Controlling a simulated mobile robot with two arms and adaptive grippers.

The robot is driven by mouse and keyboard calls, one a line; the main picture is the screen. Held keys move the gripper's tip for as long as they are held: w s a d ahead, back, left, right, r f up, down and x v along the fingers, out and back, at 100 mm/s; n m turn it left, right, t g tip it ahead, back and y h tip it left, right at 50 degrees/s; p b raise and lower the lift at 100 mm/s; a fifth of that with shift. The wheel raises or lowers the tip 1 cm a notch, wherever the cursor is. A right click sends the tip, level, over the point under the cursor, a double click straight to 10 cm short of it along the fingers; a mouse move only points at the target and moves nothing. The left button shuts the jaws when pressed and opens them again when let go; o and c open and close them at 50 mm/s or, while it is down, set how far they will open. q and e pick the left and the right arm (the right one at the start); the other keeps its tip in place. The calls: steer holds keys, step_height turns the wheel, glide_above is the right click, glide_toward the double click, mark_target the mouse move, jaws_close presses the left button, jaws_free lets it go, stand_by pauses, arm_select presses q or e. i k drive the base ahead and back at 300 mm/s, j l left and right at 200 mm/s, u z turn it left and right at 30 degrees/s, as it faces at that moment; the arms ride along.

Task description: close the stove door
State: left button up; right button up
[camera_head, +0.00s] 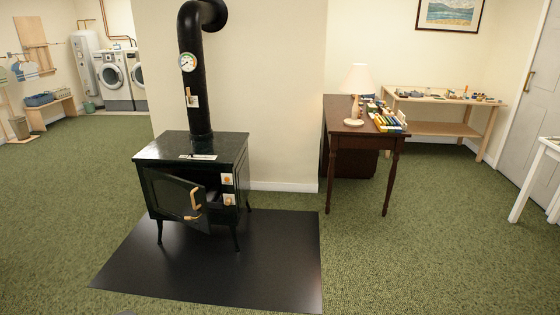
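A black stove (193,150) on thin legs stands left of the middle of the view, with a black flue pipe rising from it. Its door (170,194) is hinged on the left and stands ajar, swung outward toward me. A wooden handle (195,198) is on the door near its free edge. A dark opening (213,187) shows to the right of the door. Neither of my grippers is in view.
The stove stands on a black floor plate (270,262). A dark wooden table (340,122) with a lamp (360,88) stands to the right. A light workbench (440,128) is behind it. A white table (547,150) is at the right edge. Green carpet in front is clear.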

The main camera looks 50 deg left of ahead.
mark_target(174, 198)
steer(key=u, duration=2.25)
steer(key=i+j, duration=0.2)
steer(key=i, duration=0.2)
steer(key=i+j+z, duration=0.1)
steer(key=i, duration=0.25)
steer(key=i+j+z, duration=0.1)
steer(key=i+j, duration=0.2)
steer(key=i, duration=0.1)
